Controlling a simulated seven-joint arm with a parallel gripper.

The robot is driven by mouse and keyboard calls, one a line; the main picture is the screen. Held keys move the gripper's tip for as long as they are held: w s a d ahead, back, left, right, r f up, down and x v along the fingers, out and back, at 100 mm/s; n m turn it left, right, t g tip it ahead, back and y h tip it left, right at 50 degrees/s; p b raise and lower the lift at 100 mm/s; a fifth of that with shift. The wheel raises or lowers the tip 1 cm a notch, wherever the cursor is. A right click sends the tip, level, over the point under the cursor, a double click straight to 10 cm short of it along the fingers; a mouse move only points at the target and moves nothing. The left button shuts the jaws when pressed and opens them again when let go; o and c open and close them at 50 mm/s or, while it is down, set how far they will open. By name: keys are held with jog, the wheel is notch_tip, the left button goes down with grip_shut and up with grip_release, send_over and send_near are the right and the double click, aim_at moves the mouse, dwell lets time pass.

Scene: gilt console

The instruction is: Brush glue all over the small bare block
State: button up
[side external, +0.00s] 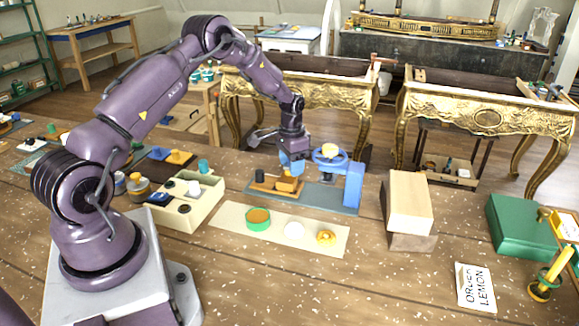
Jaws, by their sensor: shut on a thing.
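My gripper (291,163) is over the blue-grey mat (318,205) at the middle of the bench, pointing down. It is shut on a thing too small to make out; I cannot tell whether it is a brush. Just under the fingertips is a small orange-tan block (287,184), beside a brown piece with a dark knob (262,181). I cannot tell whether the fingers touch the block. A larger pale wood block (408,200) rests on a browner block (412,242) to the right. A green-rimmed dish with orange-brown contents (258,218) stands on a beige sheet (222,227). No glue is discernible.
A blue stand with a handwheel (354,185) is close to my gripper's right. A cream tray (208,208) is left; a green box (522,228) and lettered card (476,287) are right. The front bench is clear.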

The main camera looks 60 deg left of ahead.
jog(key=shift+r, duration=3.85)
